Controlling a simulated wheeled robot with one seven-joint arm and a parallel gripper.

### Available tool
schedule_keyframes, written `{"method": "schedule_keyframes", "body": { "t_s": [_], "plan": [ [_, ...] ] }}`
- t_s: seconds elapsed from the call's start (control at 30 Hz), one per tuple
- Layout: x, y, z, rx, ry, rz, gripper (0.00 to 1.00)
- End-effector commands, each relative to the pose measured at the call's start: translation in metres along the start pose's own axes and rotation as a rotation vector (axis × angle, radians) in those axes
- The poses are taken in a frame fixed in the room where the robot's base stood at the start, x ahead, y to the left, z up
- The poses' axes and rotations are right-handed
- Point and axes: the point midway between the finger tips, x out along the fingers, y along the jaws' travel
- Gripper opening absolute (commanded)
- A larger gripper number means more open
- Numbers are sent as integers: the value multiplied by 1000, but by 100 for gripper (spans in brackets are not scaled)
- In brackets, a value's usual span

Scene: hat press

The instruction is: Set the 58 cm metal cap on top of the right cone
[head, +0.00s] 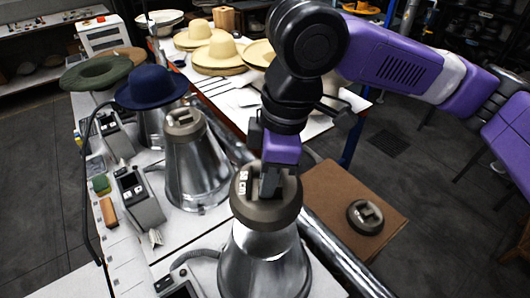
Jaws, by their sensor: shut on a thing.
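My gripper (270,184) is shut on the grip at the top of the 58 cm metal cap (250,211), a dark grey round cap with a white label. The cap looks level and is directly over the right cone (264,266), a shiny metal cone at the front. It hides the cone's top. I cannot tell whether the cap rests on the cone or hangs just above it.
A middle cone (197,171) carries another cap (184,123). A dark blue hat (151,86) sits on the left cone. Another cap (365,216) lies on a brown board (325,200) to the right. Control boxes (138,196) line the bench's left side.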

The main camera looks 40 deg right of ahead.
Motion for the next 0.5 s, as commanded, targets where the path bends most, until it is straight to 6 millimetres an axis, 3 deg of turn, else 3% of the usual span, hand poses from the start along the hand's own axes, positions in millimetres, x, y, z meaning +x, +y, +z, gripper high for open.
{"method": "schedule_keyframes", "body": {
  "t_s": [0.5],
  "plan": [
    [4, -9, -2, 165, 2, 25, 0]
  ]
}}
